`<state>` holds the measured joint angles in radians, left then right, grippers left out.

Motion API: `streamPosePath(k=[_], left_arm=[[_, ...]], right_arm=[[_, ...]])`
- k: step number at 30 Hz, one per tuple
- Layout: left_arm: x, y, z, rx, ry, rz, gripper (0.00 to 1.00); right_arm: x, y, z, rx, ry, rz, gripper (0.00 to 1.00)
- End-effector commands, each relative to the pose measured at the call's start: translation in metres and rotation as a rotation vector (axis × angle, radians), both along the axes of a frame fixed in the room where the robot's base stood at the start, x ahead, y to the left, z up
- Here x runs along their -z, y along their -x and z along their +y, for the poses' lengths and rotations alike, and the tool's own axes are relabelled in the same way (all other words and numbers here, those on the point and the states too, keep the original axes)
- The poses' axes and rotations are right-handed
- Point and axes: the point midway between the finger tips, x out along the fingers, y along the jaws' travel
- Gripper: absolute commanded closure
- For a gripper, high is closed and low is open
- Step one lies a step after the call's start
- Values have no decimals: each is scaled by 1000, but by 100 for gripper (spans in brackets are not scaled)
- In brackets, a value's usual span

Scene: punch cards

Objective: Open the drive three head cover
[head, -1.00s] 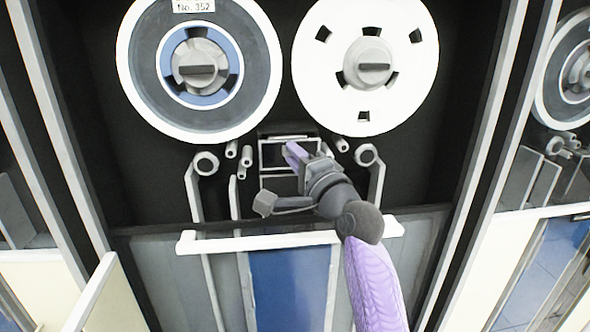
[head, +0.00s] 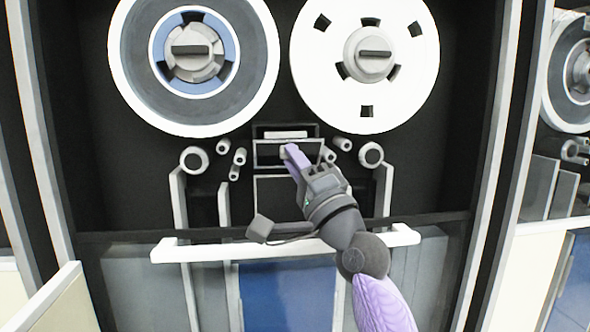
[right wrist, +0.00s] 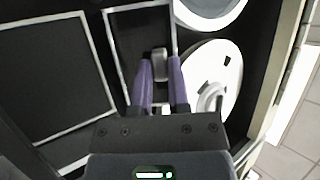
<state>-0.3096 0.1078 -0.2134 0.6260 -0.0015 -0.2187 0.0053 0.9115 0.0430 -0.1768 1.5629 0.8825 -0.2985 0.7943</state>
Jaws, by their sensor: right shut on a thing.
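The drive three head cover (head: 268,155) is a small dark panel with a light edge, below and between the two tape reels. A dark slot with a pale strip (head: 285,134) shows just above it. My right gripper (head: 288,150) reaches up from the lower right, its purple fingers at the cover. In the right wrist view the fingers (right wrist: 160,66) are closed on a small grey handle (right wrist: 160,58) on the light-edged dark panel (right wrist: 124,38). In the head view the fingers mostly hide the handle. My left gripper is not in view.
A grey-and-blue reel (head: 194,68) is above left and a white reel (head: 368,100) above right. Grey rollers (head: 194,160) flank the cover. A white horizontal bar (head: 200,250) crosses below, under my arm. Cabinet frames stand at both sides.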

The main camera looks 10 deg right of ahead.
Motion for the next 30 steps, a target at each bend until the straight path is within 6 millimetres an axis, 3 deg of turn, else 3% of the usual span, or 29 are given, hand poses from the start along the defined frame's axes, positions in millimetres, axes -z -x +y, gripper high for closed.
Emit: streamPosePath(k=[6, 7, 12, 22, 30], left_arm=[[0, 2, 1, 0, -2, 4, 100], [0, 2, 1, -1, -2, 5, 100], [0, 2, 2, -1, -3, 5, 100], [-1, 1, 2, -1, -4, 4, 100], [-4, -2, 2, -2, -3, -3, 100]], right_arm=[[0, 0, 0, 0, 0, 1, 100], [0, 0, 0, 0, 0, 1, 78], [0, 0, 0, 0, 0, 1, 44], [3, 3, -2, 1, -1, 2, 44], [34, 46, -24, 2, 1, 3, 44]])
